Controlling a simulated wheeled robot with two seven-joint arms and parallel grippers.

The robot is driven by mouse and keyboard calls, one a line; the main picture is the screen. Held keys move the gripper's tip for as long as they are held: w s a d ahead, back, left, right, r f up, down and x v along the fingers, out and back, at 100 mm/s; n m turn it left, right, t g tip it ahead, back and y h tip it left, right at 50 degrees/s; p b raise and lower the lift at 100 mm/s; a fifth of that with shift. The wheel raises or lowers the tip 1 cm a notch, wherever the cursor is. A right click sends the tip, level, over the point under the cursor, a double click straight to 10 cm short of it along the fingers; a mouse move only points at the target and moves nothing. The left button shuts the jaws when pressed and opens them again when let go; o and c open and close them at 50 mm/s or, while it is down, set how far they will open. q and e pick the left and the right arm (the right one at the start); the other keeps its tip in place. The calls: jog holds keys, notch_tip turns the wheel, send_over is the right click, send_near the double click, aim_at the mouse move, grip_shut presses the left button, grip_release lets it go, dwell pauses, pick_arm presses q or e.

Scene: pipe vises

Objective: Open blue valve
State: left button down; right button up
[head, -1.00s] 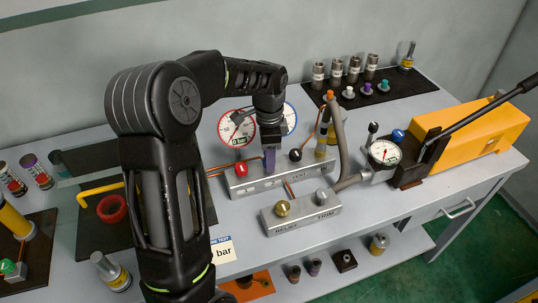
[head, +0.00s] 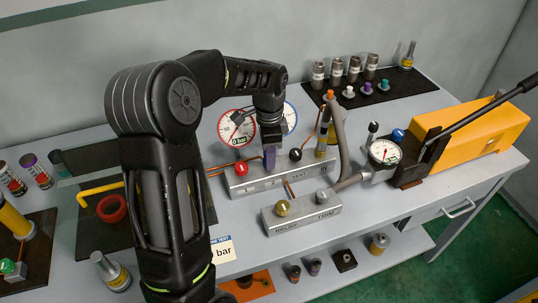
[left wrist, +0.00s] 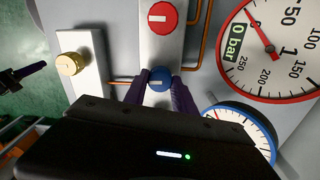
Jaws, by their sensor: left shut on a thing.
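The blue valve knob (left wrist: 160,79) shows in the left wrist view on a light metal block (left wrist: 155,46), with a pale line across its face. My left gripper's purple fingers (left wrist: 161,93) sit on either side of the knob and are shut on it. In the head view my left gripper (head: 269,158) points down at the metal block (head: 240,187) and hides the blue knob. A red knob (head: 240,169) and a black knob (head: 295,154) stand on the same block. My right gripper is not in view.
A red-rimmed gauge (head: 237,128) reading 0 bar and a blue-rimmed gauge (head: 290,117) stand behind the block. A second block (head: 302,217) with a brass knob (head: 283,207) is in front. A hose (head: 339,140) and a yellow pump (head: 480,130) are to the right.

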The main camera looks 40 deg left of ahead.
pick_arm(q)
jog(key=n, duration=0.3)
jog(key=shift+n+b, duration=0.4)
jog(key=n, duration=0.9)
jog(key=shift+b, duration=0.4)
jog(key=shift+n, duration=1.7)
jog(key=c, duration=1)
grip_release()
jog(key=shift+r, duration=0.1)
